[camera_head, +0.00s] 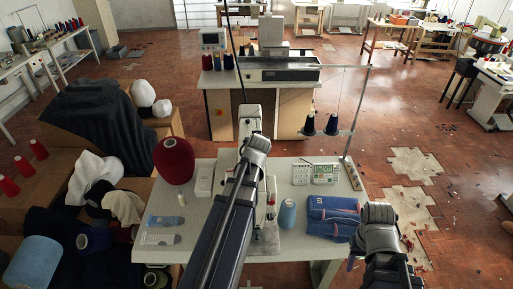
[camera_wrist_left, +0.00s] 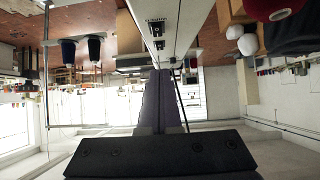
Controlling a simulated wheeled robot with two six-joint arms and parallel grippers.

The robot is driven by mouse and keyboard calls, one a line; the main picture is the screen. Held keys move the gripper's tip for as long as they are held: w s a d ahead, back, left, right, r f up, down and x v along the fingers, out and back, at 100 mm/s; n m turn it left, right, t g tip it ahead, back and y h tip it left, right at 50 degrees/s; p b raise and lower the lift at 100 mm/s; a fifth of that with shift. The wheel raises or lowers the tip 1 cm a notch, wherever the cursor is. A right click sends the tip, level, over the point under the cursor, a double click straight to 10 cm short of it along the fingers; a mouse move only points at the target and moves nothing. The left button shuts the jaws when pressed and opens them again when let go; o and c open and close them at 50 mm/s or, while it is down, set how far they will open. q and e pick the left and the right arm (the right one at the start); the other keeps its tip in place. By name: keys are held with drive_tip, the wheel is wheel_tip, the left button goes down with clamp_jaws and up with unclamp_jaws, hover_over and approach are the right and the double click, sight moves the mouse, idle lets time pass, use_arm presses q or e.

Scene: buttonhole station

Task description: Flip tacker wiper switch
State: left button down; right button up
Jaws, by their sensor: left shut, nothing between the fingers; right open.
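The tacker is the pale sewing machine (camera_head: 249,122) at the middle of the work table, partly covered by my left arm in the head view. In the left wrist view, which is upside down, its long white body (camera_wrist_left: 186,30) carries small black switches (camera_wrist_left: 156,27). I cannot tell which way they are set. My left gripper (camera_wrist_left: 160,76) is shut and empty, its tips pointing toward the machine; contact cannot be judged. Its fingers are hard to make out in the head view. My right gripper (camera_head: 379,214) is open and empty by the table's right front corner.
The work table (camera_head: 215,246) holds a red cone (camera_head: 174,160), a light blue cone (camera_head: 287,213), a blue folded pouch (camera_head: 332,216) and a control box (camera_head: 325,174). A thread stand with dark cones (camera_head: 332,124) rises at right. Fabric piles crowd the left.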

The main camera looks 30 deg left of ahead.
use_arm(q)
drive_tip(key=f+b, duration=0.1)
drive_tip(key=w+a+f+b, duration=0.1)
drive_tip(key=f, duration=0.1)
drive_tip(key=w+f+b, duration=0.1)
drive_tip(key=shift+w+a+f, duration=0.15)
drive_tip(key=shift+w+a, duration=0.05)
drive_tip(key=shift+a+f+b, duration=0.1)
drive_tip(key=shift+f+b, duration=0.55)
drive_tip(key=shift+b, duration=0.2)
drive_tip(key=shift+w, duration=0.1)
drive_tip(key=shift+w+a+f+b, duration=0.15)
drive_tip(key=shift+w+f+b, duration=0.1)
drive_tip(key=shift+f+b, duration=0.05)
drive_tip(key=shift+r, duration=0.1)
drive_tip(key=shift+w+a+r+p, duration=0.25)
drive_tip(key=shift+w+a+p, duration=0.15)
drive_tip(key=shift+w, duration=0.2)
